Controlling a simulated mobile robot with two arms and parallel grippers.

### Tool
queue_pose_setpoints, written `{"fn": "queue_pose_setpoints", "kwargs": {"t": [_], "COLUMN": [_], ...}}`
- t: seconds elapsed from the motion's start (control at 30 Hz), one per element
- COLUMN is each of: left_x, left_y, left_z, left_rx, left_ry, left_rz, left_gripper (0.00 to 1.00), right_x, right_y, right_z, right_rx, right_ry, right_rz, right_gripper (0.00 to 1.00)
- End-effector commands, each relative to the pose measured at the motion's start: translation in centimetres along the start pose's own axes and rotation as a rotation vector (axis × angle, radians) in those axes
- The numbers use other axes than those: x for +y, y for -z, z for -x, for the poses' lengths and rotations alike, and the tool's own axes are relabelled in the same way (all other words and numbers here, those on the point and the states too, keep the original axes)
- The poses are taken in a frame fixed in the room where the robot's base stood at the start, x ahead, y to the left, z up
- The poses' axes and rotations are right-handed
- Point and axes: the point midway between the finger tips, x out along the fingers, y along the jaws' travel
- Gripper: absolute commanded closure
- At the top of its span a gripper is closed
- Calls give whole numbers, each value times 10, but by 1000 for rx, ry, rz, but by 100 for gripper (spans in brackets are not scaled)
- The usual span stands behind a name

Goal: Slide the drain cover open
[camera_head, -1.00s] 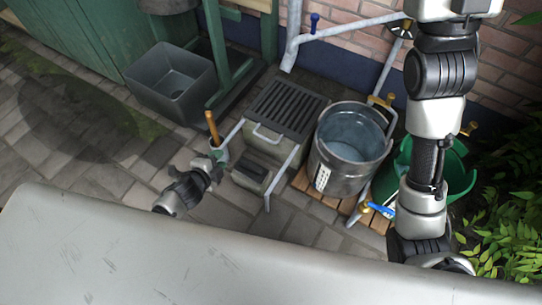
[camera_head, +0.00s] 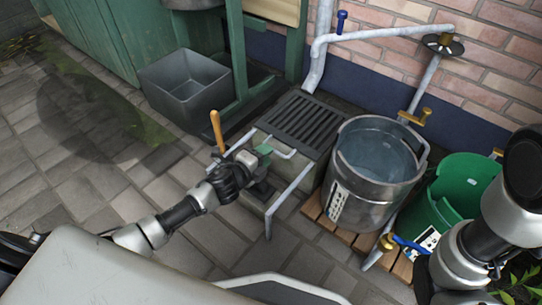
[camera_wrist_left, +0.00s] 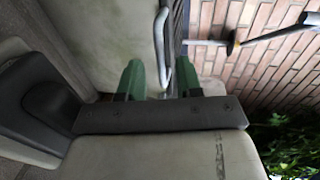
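The drain cover (camera_head: 303,122) is a dark slatted grate lying on a mossy concrete block, with a metal bar handle (camera_head: 280,148) at its front. My left gripper (camera_head: 264,153) reaches in from the left and is close to the handle. The left wrist view shows its two green fingertips (camera_wrist_left: 160,80) apart, with the handle bar (camera_wrist_left: 163,42) in the gap between them. I cannot tell whether the bar touches a finger. My right arm shows at the right edge, but its gripper is not in view.
A metal bucket of water (camera_head: 374,170) stands close to the right of the grate on a wooden pallet. A green bucket (camera_head: 462,190) is beyond it. A grey bin (camera_head: 187,90) and a wooden-handled tool (camera_head: 217,130) are to the left. A brick wall and pipes are behind.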

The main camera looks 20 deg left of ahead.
Motion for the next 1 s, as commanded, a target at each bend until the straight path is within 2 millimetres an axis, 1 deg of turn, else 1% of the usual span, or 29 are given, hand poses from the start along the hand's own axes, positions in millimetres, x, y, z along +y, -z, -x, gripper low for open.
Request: {"fn": "queue_pose_setpoints", "kwargs": {"t": [0.03,0.2,0.33,0.57,0.67,0.8,1.0], "left_x": [2,2,0,0,0,0,0], "left_y": [-1,0,0,0,0,0,0], "left_z": [-10,-27,-32,-32,-32,-32,-32], "left_rx": [-1,0,-1,-1,-1,-1,-1], "left_ry": [3,1,1,0,0,0,0], "left_rz": [-3,0,0,0,1,1,1], "left_gripper": [65,65,65,65,79,100,100], "right_x": [-2,-3,-4,-4,-4,-4,-4], "right_y": [3,6,6,6,6,6,6], "right_z": [8,16,17,17,17,17,17], "right_rx": [-1,-1,0,0,0,-1,-1], "right_ry": [0,0,1,1,1,1,1], "right_rz": [0,0,0,0,0,0,0], "right_gripper": [100,100,100,100,100,100,100]}}
